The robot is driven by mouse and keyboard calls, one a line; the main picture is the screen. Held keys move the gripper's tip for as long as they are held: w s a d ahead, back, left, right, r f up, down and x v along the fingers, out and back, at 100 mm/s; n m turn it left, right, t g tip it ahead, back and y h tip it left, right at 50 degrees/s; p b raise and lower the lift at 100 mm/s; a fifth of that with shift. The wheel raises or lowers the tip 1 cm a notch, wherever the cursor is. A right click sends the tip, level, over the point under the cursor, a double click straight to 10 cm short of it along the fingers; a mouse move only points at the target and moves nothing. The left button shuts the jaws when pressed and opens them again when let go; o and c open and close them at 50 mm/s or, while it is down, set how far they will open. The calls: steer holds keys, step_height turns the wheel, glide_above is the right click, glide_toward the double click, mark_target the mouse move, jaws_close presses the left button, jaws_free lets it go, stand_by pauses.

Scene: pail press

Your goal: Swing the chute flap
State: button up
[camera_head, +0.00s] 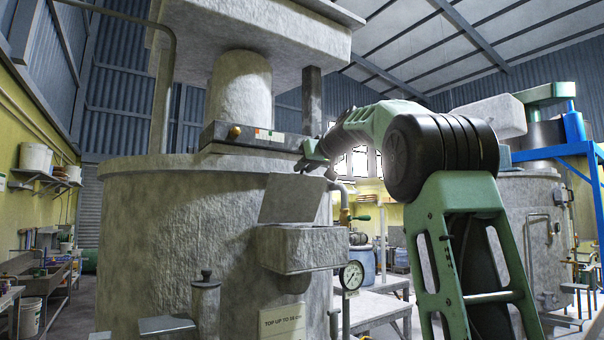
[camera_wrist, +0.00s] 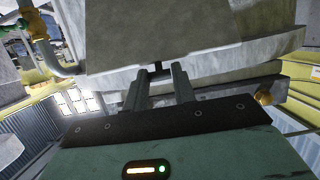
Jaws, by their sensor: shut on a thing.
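The chute flap (camera_head: 291,199) is a flat grey plate standing up, tilted back, above the grey chute box (camera_head: 299,249) on the front of a large vat. In the wrist view the flap (camera_wrist: 150,35) fills the top middle. My gripper (camera_head: 306,164) is at the flap's upper right edge. In the wrist view its two fingers (camera_wrist: 160,75) are closed around a small dark tab at the flap's edge. Much of the tab is hidden between the fingers.
The big grey vat (camera_head: 150,240) stands behind the chute, with a press column (camera_head: 239,88) above it. A pressure gauge (camera_head: 351,275) and a pipe with a brass valve (camera_head: 345,214) are close at the right. A lidded canister (camera_head: 206,308) stands at the front.

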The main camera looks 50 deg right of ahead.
steer(key=shift+s+f, duration=0.2)
steer(key=shift+s, duration=0.25)
steer(key=shift+f, duration=0.1)
steer(key=s+f+b, duration=0.1)
steer(key=b, duration=0.1)
steer(key=s+f+b, duration=0.1)
steer(key=b, duration=0.1)
steer(key=shift+s+a+f+b, duration=0.35)
steer(key=shift+a+f, duration=0.05)
steer(key=shift+s+a+f+b, duration=0.15)
steer(key=shift+s+f+b, duration=0.2)
steer(key=shift+s+b, duration=0.35)
